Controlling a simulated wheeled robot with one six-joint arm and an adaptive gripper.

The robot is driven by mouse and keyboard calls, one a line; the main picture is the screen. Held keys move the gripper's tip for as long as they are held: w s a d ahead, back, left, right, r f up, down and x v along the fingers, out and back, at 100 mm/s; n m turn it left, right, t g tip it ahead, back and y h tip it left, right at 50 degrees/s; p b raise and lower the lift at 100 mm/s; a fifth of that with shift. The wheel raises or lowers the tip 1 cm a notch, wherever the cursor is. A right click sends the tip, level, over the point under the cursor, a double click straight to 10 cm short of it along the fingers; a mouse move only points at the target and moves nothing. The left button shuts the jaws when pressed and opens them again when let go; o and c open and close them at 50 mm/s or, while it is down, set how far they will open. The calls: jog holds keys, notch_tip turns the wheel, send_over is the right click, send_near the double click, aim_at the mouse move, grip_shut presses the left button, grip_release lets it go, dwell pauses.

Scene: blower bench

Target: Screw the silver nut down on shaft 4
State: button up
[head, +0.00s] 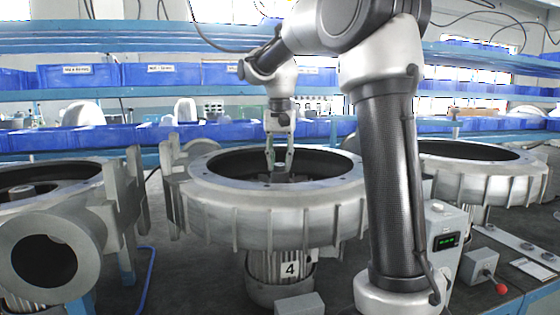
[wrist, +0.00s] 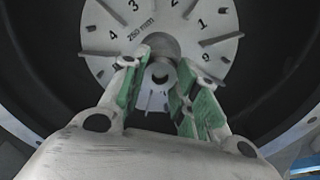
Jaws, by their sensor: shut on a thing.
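The blower housing marked 4 (head: 289,269) stands in the middle of the head view, its round top open. My gripper (head: 281,163) points straight down into this opening, at the middle. In the wrist view my gripper (wrist: 160,84) has its green-padded fingers closed in around a small grey round part (wrist: 160,73), which I take to be the silver nut on shaft 4. The fingers hide much of it, and its thread and height on the shaft cannot be made out.
The housing's metal rim (head: 215,186) surrounds my gripper. Another housing (head: 45,225) stands at the left and one (head: 475,180) at the right. A grey box with a green display (head: 446,240) and a red-knobbed lever (head: 499,287) are at the right. Blue bins line the back.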

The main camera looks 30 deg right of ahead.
jog(key=m, duration=1.2)
jog(key=shift+m, duration=0.4)
jog(key=m, duration=0.5)
jog(key=shift+m, duration=0.3)
jog(key=m, duration=0.6)
jog(key=shift+m, duration=0.3)
jog(key=o, duration=0.8)
